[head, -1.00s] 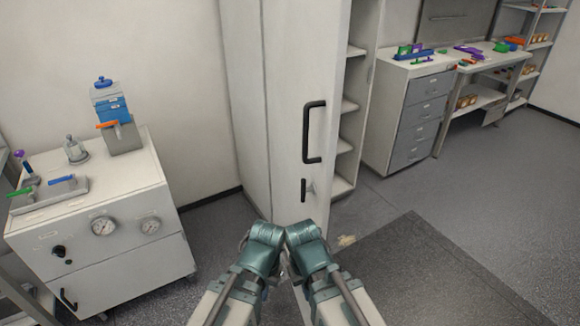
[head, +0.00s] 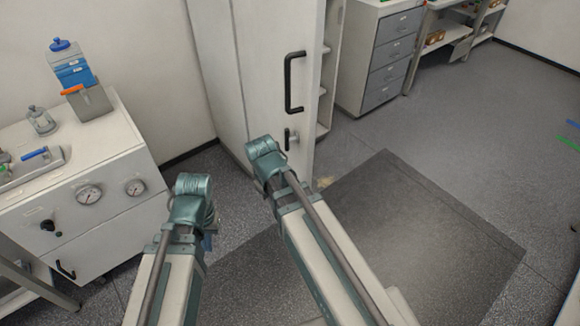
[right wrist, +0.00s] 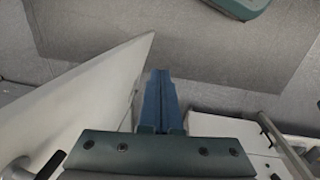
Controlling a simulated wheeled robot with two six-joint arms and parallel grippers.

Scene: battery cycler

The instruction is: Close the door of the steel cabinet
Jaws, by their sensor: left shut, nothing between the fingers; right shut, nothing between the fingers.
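The tall white steel cabinet (head: 217,75) stands at the back, its door (head: 275,95) swung open towards me, with open shelves visible behind its right edge. The door carries a long black handle (head: 288,82) and a small black latch (head: 290,138). My right arm reaches up to the door's lower part in the head view, where its gripper is hidden. In the right wrist view my right gripper (right wrist: 161,98) is shut and empty beside a pale panel, probably the door (right wrist: 85,100). My left gripper (head: 208,241) is shut, partly hidden behind its wrist, left of and apart from the door.
A white bench unit (head: 85,185) with gauges stands at left, holding a blue-capped device (head: 70,65). A drawer unit (head: 385,60) stands behind the cabinet on the right. A dark floor mat (head: 400,230) and open floor lie at right.

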